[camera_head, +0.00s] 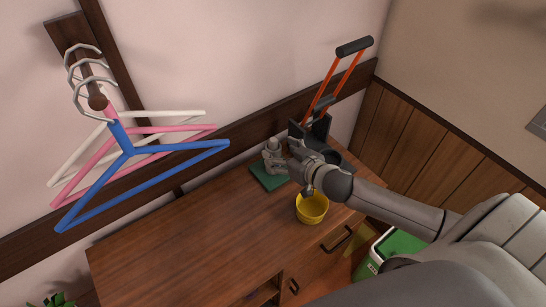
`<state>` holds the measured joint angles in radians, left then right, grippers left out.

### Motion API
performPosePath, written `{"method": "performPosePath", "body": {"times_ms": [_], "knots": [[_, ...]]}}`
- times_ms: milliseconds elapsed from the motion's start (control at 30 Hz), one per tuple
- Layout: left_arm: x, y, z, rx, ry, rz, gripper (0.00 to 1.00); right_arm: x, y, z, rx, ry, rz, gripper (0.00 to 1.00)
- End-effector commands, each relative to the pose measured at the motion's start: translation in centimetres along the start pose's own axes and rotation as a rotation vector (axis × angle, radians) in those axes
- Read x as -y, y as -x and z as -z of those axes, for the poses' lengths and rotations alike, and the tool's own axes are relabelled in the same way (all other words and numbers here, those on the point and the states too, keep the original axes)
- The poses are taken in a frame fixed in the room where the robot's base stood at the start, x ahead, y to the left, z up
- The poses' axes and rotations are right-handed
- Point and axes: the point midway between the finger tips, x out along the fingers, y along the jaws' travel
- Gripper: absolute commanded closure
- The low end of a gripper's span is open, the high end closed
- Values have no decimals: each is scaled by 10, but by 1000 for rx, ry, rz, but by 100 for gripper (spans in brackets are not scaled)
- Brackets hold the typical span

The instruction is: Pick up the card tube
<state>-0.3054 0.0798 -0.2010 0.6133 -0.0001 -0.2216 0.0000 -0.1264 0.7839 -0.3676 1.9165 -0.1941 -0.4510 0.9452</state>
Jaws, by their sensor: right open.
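I cannot make out a card tube in the head view. My right arm reaches in from the right over the wooden cabinet (190,235). My right gripper (298,172) is open above the cabinet's right part, with no object seen between its fingers. It is beside a small grey figure-like object (273,154) on a dark green mat (268,179), and just above a yellow cup (312,210). The gripper and wrist hide part of the cabinet top behind them. My left gripper is not in view.
A dark caddy (318,133) with a tall orange-sided handle (334,80) stands behind my right gripper against the wall. Blue, pink and white hangers (150,150) hang at the left. A green-lidded bin (398,245) stands right of the cabinet. The cabinet's left top is clear.

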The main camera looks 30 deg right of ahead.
Motion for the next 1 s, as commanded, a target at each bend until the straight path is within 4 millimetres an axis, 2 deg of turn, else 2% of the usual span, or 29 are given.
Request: {"method": "performPosePath", "body": {"times_ms": [33,167,400,700,767,1000], "knots": [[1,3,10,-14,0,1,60,-1,-4,3,-2,-1,-1,31],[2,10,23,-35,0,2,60,-2,-20,4,-3,0,-1,31],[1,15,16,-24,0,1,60,-2,-44,2,-2,0,-1,31],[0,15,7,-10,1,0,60,-2,-48,0,0,1,0,31],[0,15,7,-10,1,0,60,-2,-48,0,0,1,0,36],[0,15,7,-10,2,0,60,-2,-48,0,0,0,0,67]]}}
